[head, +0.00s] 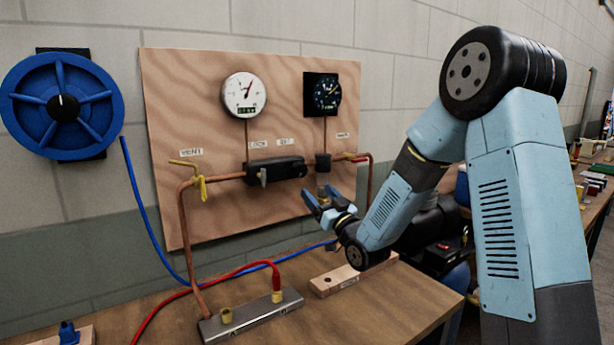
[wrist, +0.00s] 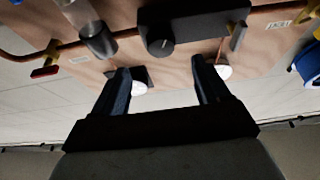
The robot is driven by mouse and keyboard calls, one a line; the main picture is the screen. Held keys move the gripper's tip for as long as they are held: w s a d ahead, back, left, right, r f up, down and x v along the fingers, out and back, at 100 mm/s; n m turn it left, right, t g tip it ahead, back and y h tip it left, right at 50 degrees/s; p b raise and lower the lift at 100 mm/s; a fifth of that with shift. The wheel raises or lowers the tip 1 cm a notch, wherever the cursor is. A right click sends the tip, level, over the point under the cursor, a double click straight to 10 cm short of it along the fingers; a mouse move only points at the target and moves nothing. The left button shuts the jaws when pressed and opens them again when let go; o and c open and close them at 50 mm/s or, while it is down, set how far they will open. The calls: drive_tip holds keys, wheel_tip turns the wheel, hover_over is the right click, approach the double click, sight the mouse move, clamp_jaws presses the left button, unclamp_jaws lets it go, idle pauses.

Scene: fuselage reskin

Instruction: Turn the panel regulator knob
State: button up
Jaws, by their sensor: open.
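The panel regulator is a black block (head: 276,169) on the copper pipe across the wooden panel (head: 200,110). In the wrist view its block (wrist: 195,28) carries a round dark knob (wrist: 160,47) with a light mark. The knob is hard to make out in the head view. My gripper (head: 323,202) is open and empty, in front of the panel, below and right of the block. In the wrist view the knob lies ahead, roughly centred between the fingers (wrist: 160,75) and beyond their tips. No contact shows.
A white gauge (head: 244,95) and a black gauge (head: 322,94) sit above the pipe. A yellow-handled valve (head: 202,187) is left, a red-handled valve (head: 356,158) right. A clear-and-dark cylinder (wrist: 98,38) hangs beside the knob. A metal manifold (head: 250,315) stands on the bench.

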sight(303, 173)
drive_tip(key=x, duration=1)
drive_tip(key=shift+d, duration=0.1)
drive_tip(key=c, duration=1)
drive_tip(key=shift+d, duration=0.35)
drive_tip(key=shift+c, duration=0.2)
drive_tip(key=shift+a, duration=0.2)
drive_tip(key=shift+r, duration=0.1)
